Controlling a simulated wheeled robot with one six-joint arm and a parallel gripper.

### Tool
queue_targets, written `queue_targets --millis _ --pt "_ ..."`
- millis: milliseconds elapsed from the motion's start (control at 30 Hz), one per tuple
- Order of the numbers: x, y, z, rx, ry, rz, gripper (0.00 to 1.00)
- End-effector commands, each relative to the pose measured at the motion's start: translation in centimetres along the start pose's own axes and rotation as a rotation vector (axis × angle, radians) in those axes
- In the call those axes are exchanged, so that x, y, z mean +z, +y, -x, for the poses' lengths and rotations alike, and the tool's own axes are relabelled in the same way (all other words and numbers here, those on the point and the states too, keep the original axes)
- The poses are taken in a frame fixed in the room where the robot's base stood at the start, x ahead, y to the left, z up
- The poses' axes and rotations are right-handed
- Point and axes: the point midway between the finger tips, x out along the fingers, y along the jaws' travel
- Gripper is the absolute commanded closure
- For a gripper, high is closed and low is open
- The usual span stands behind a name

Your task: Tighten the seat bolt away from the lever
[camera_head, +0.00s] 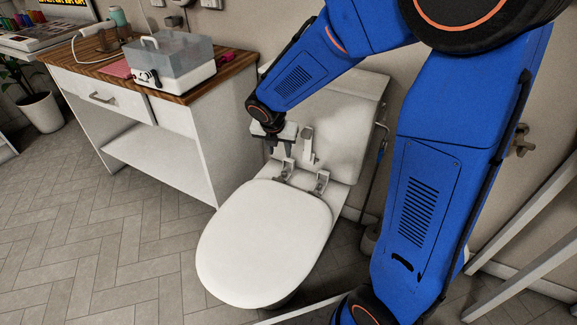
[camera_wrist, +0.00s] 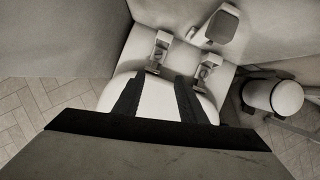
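A white toilet (camera_head: 265,235) has its lid down. Two seat bolts in metal hinge brackets sit behind the lid: the left one (camera_head: 288,169) and the right one (camera_head: 321,182). The wrist view also shows the left bolt (camera_wrist: 158,52) and the right bolt (camera_wrist: 206,70). The pale lever (camera_head: 308,147) is on the tank front; in the wrist view the lever (camera_wrist: 222,24) is closer to the right bolt. My gripper (camera_head: 279,150) is empty above and slightly left of the left bolt. Its fingers (camera_wrist: 159,80) are apart and touch neither bolt.
The tank (camera_head: 345,105) stands close behind my gripper. A wooden-topped cabinet (camera_head: 170,155) with a grey-lidded box (camera_head: 172,60) stands at left. A round white-topped object (camera_wrist: 287,97) stands right of the toilet in the wrist view. The tiled floor (camera_head: 90,250) is clear at front left.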

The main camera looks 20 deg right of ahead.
Motion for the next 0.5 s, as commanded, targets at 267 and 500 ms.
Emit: queue_targets --millis 267,500 --pt "-0.1 0.8 -1.8 -0.002 0.0 0.071 0.62" --pt "-0.1 0.7 -5.4 -0.004 0.002 0.07 0.62"
